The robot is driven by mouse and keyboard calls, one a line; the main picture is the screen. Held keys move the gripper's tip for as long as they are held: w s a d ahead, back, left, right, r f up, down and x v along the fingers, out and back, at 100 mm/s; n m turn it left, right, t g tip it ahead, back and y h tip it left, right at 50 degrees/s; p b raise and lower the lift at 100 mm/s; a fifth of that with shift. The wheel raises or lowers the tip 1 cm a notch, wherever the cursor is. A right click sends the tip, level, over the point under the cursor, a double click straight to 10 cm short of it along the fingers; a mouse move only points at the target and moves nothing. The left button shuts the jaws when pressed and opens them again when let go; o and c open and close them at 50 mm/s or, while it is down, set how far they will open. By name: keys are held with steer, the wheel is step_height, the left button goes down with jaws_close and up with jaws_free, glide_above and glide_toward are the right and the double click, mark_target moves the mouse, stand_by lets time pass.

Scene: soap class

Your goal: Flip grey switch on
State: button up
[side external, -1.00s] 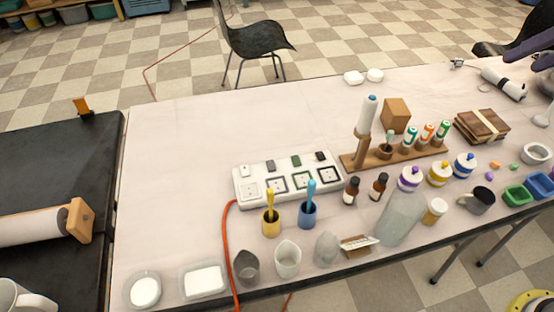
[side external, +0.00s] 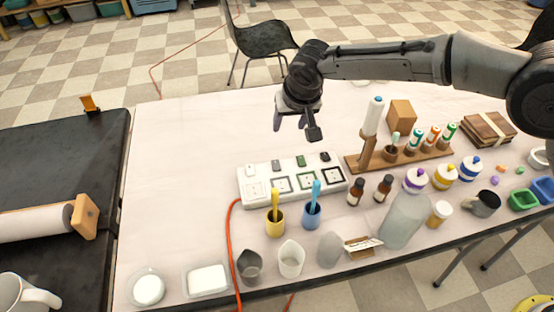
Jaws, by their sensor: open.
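A white power strip (side external: 262,190) lies on the table, with several square sockets and a row of small switches along its far edge. The switches differ in shade: a white one (side external: 250,170) at the left, a grey one (side external: 275,166), a dark green one (side external: 301,161) and a black one (side external: 325,157). My gripper (side external: 294,128) is open and empty. It hangs above the table behind the strip, fingers pointing down, apart from the switches.
A yellow cup (side external: 275,228) and a blue cup (side external: 312,218) with sticks stand just in front of the strip. A wooden rack (side external: 430,152) with several tubes is to the right. An orange cable (side external: 231,240) runs off the strip's left end. The table's left rear is clear.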

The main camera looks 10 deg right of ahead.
mark_target(276, 165)
steer(key=shift+n, duration=0.3)
steer(key=w+f, duration=0.1)
steer(key=f, duration=0.4)
steer(key=w+a+f, duration=0.1)
steer(key=f, duration=0.4)
steer(key=w+a+f, duration=0.1)
steer(key=f, duration=0.5)
steer(key=shift+w+a+f, duration=0.1)
steer(key=shift+w, duration=0.05)
steer(key=shift+g, duration=0.3)
jaws_close()
